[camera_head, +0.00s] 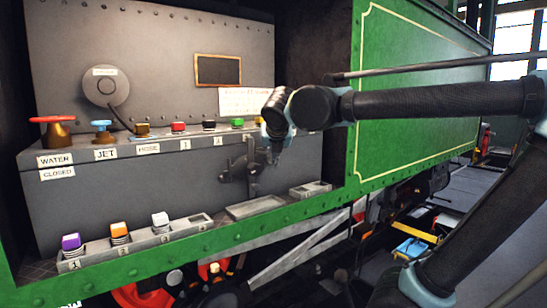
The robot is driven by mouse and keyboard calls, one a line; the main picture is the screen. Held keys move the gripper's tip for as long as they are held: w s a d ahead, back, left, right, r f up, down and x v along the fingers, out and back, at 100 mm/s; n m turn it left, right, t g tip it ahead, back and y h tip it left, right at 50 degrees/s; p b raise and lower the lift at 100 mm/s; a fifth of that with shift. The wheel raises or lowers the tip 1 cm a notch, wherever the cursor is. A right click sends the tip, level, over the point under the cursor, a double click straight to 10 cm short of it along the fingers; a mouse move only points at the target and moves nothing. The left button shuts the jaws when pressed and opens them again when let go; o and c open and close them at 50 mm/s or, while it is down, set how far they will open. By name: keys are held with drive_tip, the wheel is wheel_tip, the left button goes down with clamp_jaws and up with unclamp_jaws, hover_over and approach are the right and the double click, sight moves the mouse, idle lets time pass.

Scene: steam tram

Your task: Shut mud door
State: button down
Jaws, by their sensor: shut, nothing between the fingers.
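A dark metal fitting (238,173) sits low on the grey front of the tram's box, with a lug at its left and an upright bar at its right. It looks like the mud door, but no label on it can be read. I cannot tell whether it stands open or shut. My gripper (275,157) points down just right of the fitting, in front of the grey box. It is shut and holds nothing. My wrist hides part of the box behind it, and I cannot tell whether the fingers touch the fitting.
A red-handled water valve (55,130), a blue-topped jet valve (102,131) and several coloured caps line the ledge. A tray (190,232) holds purple-, orange- and white-topped plugs at the lower left. An empty tray (255,207) lies below the fitting. A green panel (420,110) stands right.

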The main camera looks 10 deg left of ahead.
drive_tip(key=shift+w, duration=0.1)
drive_tip(key=shift+w+a+r, duration=0.15)
drive_tip(key=shift+w, duration=0.25)
drive_tip(key=shift+w+a+r, duration=0.1)
drive_tip(key=shift+w, duration=0.25)
drive_tip(key=shift+s+r, duration=0.15)
